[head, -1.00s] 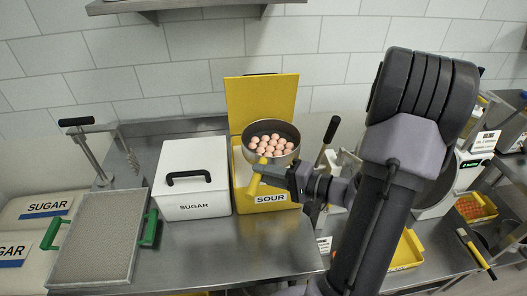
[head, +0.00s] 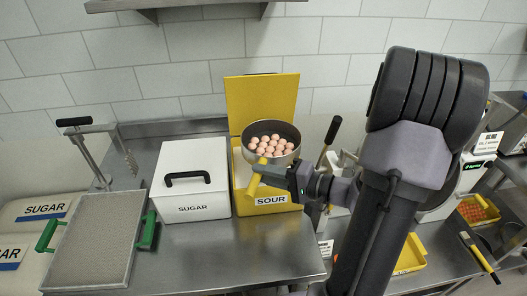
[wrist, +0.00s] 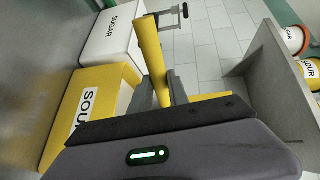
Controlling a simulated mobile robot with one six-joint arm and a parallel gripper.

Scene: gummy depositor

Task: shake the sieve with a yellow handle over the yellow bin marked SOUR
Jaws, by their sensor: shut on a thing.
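The sieve (head: 290,133) is a round metal pan with a yellow handle (head: 258,172), holding several pale pink gummies (head: 268,146). It is over the open yellow SOUR bin (head: 242,180), whose yellow lid (head: 262,100) stands up behind. My gripper (head: 290,178) is shut on the yellow handle from the right, in front of the bin. In the wrist view the yellow handle (wrist: 151,50) rises from between the jaws. The SOUR bin (wrist: 105,85) lies to the left there. The sieve's pan is not visible in the wrist view, and the bin's contents are hidden.
A closed white SUGAR bin (head: 190,199) with a black handle stands left of the SOUR bin. Further left is a tray (head: 95,240) with green handles. A black-handled tool (head: 331,132) stands right of the sieve. The counter front (head: 230,255) is clear.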

